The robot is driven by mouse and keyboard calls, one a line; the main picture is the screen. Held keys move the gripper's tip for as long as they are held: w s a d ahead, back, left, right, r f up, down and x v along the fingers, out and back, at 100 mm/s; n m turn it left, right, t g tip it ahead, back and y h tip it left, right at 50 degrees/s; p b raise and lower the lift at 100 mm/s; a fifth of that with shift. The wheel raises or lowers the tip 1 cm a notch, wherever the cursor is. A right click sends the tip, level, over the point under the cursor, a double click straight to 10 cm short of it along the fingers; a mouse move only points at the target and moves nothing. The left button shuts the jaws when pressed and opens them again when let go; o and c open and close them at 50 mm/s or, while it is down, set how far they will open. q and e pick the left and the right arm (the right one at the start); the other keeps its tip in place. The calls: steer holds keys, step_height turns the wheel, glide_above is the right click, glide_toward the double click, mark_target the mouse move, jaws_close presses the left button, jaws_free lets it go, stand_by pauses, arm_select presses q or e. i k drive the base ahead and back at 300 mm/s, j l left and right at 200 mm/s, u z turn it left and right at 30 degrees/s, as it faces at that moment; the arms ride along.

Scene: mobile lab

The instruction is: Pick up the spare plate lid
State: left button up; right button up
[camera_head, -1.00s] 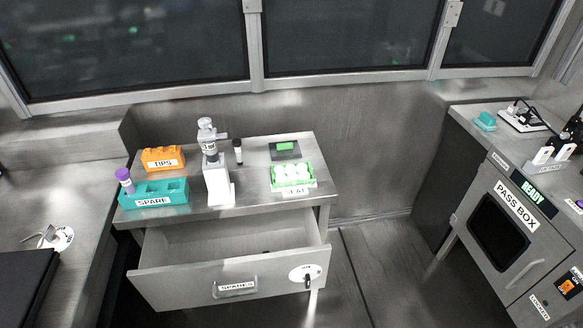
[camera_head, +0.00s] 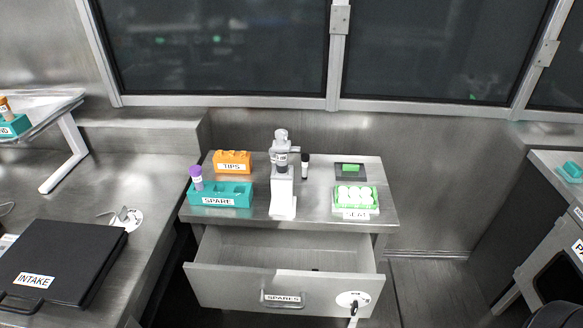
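No spare plate lid can be made out in this view. The drawer labelled SPARES (camera_head: 230,281) is pulled open below the small metal bench. The bench top hides the rear of the drawer. Neither of my grippers can be made out.
The bench (camera_head: 325,205) holds a teal SPARE rack (camera_head: 235,188) with a purple-capped tube, an orange TIPS box (camera_head: 232,158), a white device (camera_head: 283,185) and a green SEAL tray (camera_head: 370,193). A black INTAKE case (camera_head: 75,250) lies left. A dark shape shows bottom right.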

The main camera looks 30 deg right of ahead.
mark_target(355, 172)
steer(key=u, duration=1.95)
steer(key=k+l+u, duration=0.1)
steer(key=u, duration=0.3)
steer(key=k+u, duration=0.15)
steer(key=u, duration=0.2)
steer(key=k+j+u, duration=0.15)
steer(key=k, duration=0.75)
steer(key=k+l+u, duration=0.1)
steer(key=k+u, duration=0.25)
steer(key=u, duration=0.15)
steer(key=k+u, duration=0.6)
steer(key=k, duration=0.65)
steer(key=k+z, duration=0.15)
steer(key=z, duration=0.9)
